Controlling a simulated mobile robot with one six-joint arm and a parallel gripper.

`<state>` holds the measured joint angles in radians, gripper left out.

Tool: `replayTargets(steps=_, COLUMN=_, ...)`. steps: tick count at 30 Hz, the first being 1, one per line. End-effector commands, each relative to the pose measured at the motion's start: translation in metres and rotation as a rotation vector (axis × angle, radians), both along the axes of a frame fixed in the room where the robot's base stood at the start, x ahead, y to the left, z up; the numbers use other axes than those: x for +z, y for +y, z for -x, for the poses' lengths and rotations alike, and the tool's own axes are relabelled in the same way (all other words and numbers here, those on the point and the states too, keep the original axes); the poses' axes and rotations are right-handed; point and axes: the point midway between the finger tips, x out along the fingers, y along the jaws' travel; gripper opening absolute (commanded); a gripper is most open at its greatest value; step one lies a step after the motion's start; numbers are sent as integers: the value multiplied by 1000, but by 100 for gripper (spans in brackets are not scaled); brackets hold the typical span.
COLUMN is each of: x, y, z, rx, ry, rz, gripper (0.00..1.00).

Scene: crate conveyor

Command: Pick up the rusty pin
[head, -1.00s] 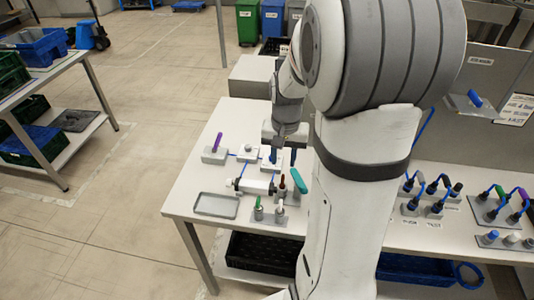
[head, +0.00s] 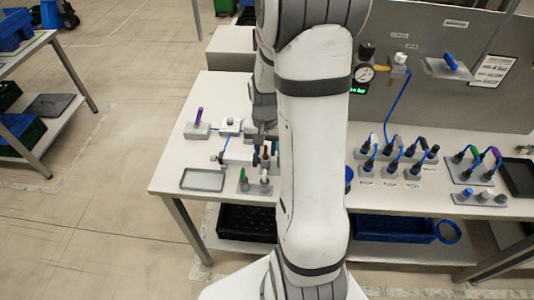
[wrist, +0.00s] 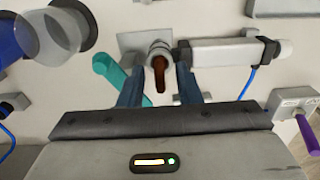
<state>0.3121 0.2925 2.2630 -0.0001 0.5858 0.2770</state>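The rusty pin (wrist: 159,72) is a brown-orange rod standing in a round grey socket on a small plate. In the wrist view it lies between the two dark blue fingers of my gripper (wrist: 159,88), with a gap visible on each side. The fingers are apart, so my gripper is open and not closed on it. In the head view the rusty pin (head: 265,160) is partly hidden by my gripper (head: 262,140) and arm. Whether a finger touches the pin is not clear.
A teal handle (wrist: 108,70) is close by the left finger. A white cylinder with black ends (wrist: 222,52) lies close on the right. Blue-cabled plugs (head: 395,158) stand further right.

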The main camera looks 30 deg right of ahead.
Motion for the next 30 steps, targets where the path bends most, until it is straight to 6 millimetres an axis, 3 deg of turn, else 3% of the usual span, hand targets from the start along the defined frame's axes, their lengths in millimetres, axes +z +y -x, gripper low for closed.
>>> replayTargets(steps=11, x=0, y=0, z=0, rx=-1, ry=0, rz=0, gripper=0)
replayTargets(steps=23, x=3, y=-1, z=0, rx=-2, ry=-1, rz=1, gripper=0)
replayTargets(steps=30, x=39, y=-2, z=-1, rx=-2, ry=-7, rz=2, gripper=0)
